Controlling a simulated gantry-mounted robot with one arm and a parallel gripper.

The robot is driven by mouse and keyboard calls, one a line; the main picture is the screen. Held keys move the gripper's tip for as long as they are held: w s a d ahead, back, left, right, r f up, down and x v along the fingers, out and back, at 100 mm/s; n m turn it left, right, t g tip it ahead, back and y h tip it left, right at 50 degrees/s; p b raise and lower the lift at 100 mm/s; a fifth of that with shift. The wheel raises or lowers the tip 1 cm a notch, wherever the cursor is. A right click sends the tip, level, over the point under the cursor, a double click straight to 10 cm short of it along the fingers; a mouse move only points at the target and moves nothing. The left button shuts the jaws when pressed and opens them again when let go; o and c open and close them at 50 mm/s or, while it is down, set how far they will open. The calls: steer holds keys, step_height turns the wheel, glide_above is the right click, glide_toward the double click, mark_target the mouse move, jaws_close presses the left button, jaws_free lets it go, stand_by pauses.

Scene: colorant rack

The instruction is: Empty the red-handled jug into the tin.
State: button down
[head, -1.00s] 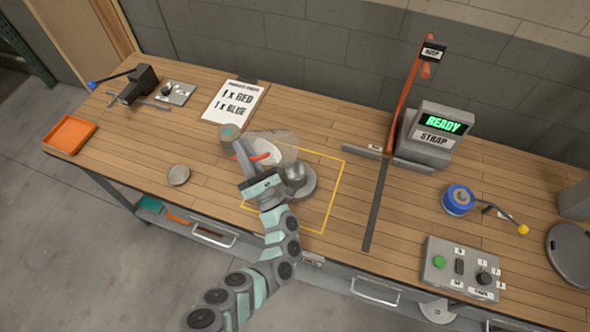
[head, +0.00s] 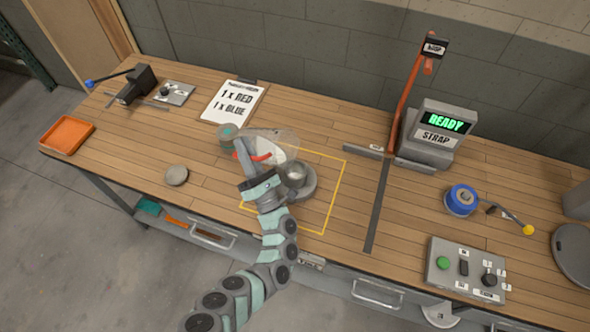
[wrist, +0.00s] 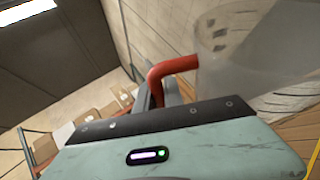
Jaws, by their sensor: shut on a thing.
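The translucent jug (head: 272,139) is held in the air, tilted, just behind and above the tin. Its red handle (head: 260,157) is in my gripper (head: 245,158), which is shut on it. The wrist view shows the handle (wrist: 172,70) between the fingers and the clear jug body (wrist: 245,50) at the right. The grey metal tin (head: 308,187) stands inside the yellow outline on the bench. My gripper and the jug cover part of it. A pale patch shows in the jug; I cannot tell how much is inside or whether any is flowing.
A grey round lid (head: 176,176) lies left of my arm. An orange tray (head: 67,135) is far left.

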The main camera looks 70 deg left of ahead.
steer(key=shift+w+d+r+m+b, duration=0.15)
steer(key=shift+w+r+m+b, duration=0.05)
steer(key=shift+m+b, duration=0.2)
steer(key=shift+w+d+m+t+y+b, duration=0.35)
steer(key=shift+m+t+y, duration=0.1)
steer(key=shift+m+t, duration=0.2)
steer(key=shift+w+d+m+t+y+b, duration=0.2)
steer(key=shift+d+m+t+y, duration=0.1)
steer(key=shift+m+t+y, duration=0.25)
stand_by(3.6)
steer(key=shift+w+d+r+m+t, duration=0.15)
steer(key=shift+m+t, duration=0.15)
steer(key=shift+t, duration=0.15)
steer(key=shift+w+d+r+m+t, duration=0.1)
steer(key=shift+m+t, duration=0.2)
steer(key=shift+t, duration=0.15)
stand_by(1.3)
steer(key=shift+d+f, duration=0.1)
steer(key=shift+f, duration=0.05)
stand_by(0.4)
